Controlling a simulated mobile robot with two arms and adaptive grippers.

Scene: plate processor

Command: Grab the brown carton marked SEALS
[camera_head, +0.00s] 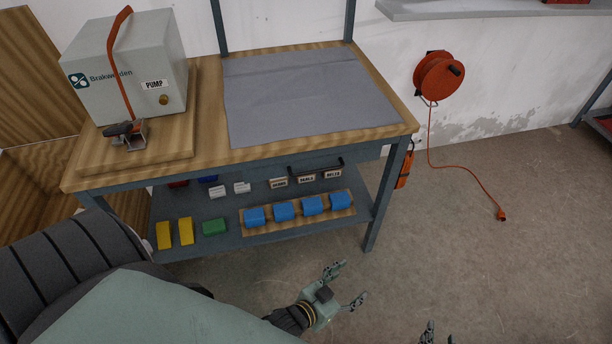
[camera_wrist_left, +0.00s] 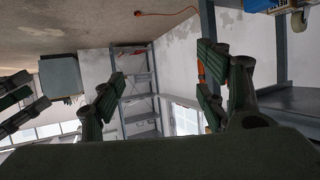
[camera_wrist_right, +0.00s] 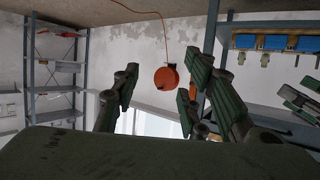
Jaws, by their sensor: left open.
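Three small brown cartons with white labels stand in a row on the lower shelf of the workbench in the head view: a left one (camera_head: 278,183), a middle one (camera_head: 306,179) and a right one (camera_head: 332,174). The lettering is too small for me to tell surely which reads SEALS. My left gripper (camera_head: 349,283) is open and empty, in front of the bench and short of the shelf. My right gripper (camera_head: 439,334) shows only its fingertips at the bottom edge; they stand apart with nothing between them, also in the right wrist view (camera_wrist_right: 158,90).
Blue blocks on a wooden strip (camera_head: 240,216) lie in front of the cartons. A bench leg (camera_head: 388,195) bounds the shelf at right. Open floor (camera_head: 480,250) lies beyond.

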